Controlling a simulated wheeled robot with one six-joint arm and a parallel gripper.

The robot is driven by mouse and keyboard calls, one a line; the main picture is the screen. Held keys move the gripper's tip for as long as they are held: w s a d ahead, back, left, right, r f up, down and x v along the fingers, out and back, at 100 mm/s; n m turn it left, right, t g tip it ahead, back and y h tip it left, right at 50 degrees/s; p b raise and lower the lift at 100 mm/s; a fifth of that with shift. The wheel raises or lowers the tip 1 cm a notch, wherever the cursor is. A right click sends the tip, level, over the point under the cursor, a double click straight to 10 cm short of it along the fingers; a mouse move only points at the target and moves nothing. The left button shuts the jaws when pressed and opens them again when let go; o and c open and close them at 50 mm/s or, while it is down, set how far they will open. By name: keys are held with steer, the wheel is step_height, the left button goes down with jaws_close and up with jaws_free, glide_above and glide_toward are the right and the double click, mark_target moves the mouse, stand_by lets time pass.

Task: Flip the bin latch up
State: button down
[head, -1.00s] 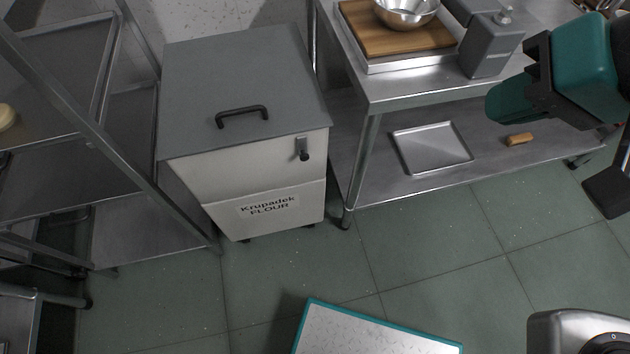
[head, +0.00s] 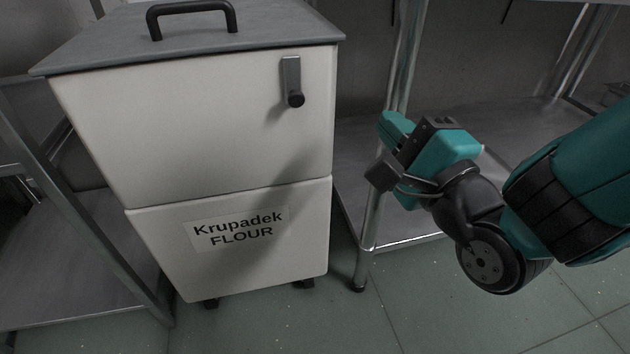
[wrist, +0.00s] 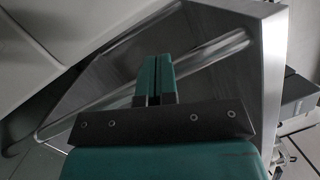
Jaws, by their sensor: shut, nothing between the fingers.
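The flour bin (head: 228,120) is a pale box with a grey lid (head: 190,40) and a label reading "Krupadek FLOUR". Its latch (head: 291,80) is a small grey plate with a dark knob at its lower end, on the upper right of the front face. The latch hangs down. My gripper (head: 385,124) is right of the bin and lower than the latch, apart from both. In the wrist view the teal fingers (wrist: 155,75) are together and empty. The latch does not show there.
A steel table leg (head: 378,170) stands just right of the bin, with a lower shelf (head: 480,110) behind my gripper. A steel rack (head: 75,225) stands close on the left. A black handle (head: 190,12) sits on the lid. Floor in front is clear.

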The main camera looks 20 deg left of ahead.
steer(key=s+a+f+m+t+y+b, duration=0.1)
steer(key=s+f+m+y+b, duration=0.1)
steer(key=s+f+y+b, duration=0.2)
step_height(320, 180, down, 5)
steer(key=b, duration=0.3)
steer(key=shift+f+b, duration=0.15)
steer(key=shift+b, duration=0.25)
steer(key=shift+a, duration=0.15)
steer(key=p, duration=0.2)
glide_toward(294, 85)
steer(key=shift+w+a+r, duration=0.2)
steer(key=shift+w+a, duration=0.55)
steer(key=shift+w, duration=0.1)
steer(key=shift+w+a+r, duration=0.15)
steer(key=shift+w+a, duration=0.6)
steer(key=shift+w, duration=0.1)
